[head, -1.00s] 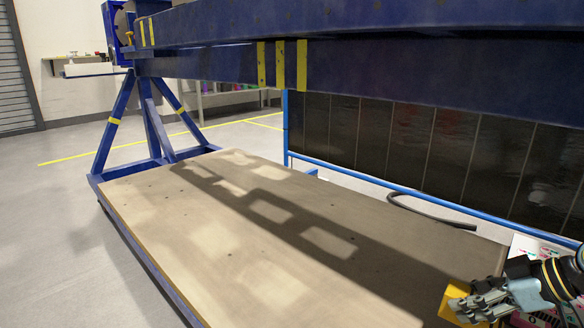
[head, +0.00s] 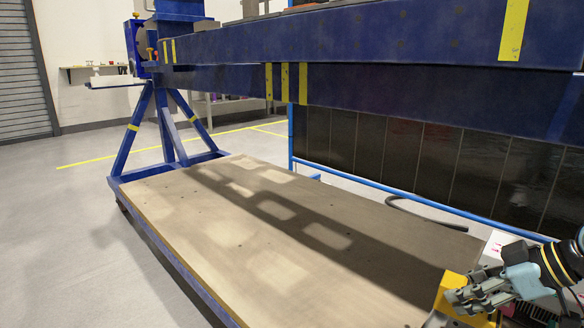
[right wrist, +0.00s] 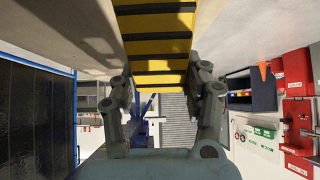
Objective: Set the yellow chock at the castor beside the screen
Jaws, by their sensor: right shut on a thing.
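The yellow chock (head: 452,289) is at the lower right of the head view, held by my right gripper (head: 462,297). In the right wrist view the chock (right wrist: 160,42), yellow with dark ribs, sits between the two fingers of the gripper (right wrist: 163,85). The dark screen (head: 400,150) in a blue frame stands behind the wooden platform; it also shows at the left of the right wrist view (right wrist: 35,110). I cannot make out a castor beside the screen. My left gripper is not in view.
The wooden platform (head: 200,240) on a blue base fills the lower middle. The large blue jig beam (head: 380,45) spans above it. A blue A-frame stand (head: 165,125) is at the far left. A dark hose (head: 430,215) lies by the screen. Grey floor (head: 80,210) is clear at left.

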